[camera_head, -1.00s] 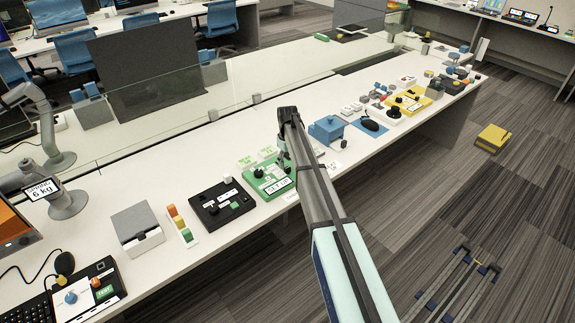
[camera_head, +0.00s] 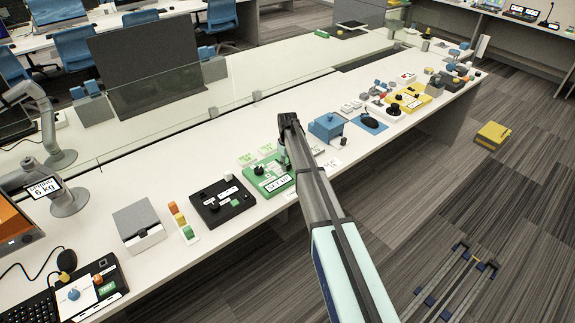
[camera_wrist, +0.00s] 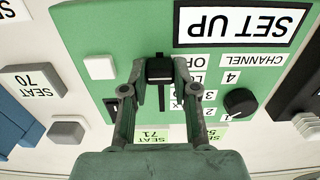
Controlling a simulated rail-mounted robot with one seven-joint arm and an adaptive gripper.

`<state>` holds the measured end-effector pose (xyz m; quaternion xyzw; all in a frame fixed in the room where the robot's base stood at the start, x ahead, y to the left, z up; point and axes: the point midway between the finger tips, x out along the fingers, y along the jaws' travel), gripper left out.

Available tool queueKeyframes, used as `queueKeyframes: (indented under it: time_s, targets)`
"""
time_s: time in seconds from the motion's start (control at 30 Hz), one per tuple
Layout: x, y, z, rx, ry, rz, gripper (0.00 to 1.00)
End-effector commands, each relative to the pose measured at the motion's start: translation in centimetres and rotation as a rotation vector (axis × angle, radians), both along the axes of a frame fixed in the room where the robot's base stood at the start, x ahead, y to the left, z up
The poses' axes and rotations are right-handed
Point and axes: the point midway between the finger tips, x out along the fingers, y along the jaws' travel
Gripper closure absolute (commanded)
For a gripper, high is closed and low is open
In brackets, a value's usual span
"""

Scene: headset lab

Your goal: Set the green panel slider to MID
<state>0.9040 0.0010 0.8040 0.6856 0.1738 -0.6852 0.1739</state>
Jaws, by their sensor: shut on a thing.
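The green panel (camera_head: 268,178) lies on the long white bench, left of my arm. In the wrist view the panel (camera_wrist: 95,35) appears upside down, with a SET UP label. Its slider has a black knob (camera_wrist: 160,69) at the end of a dark slot, level with a label reading "OF", partly hidden. The other slider labels are mostly covered by a finger. My gripper (camera_wrist: 160,72) has its fingers on both sides of the knob, shut on it. In the head view my gripper (camera_head: 283,157) is mostly hidden by my arm.
A black rotary knob (camera_wrist: 240,102) with CHANNEL numbers sits beside the slider on the panel. A white button (camera_wrist: 99,67) is on the other side. A black panel (camera_head: 222,200) stands to the left, and a blue box (camera_head: 327,127) to the right.

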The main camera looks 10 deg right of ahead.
Motion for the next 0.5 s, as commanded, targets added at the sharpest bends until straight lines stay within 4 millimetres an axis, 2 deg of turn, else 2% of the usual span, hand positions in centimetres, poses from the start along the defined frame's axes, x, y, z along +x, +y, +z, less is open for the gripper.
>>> queueKeyframes:
  time_s: [0.3,0.5]
  targets:
    - [4.2,2.1,-0.2,0.0,-0.001,0.001,1.0]
    - [4.3,2.3,0.0,0.0,-0.001,0.0,1.0]
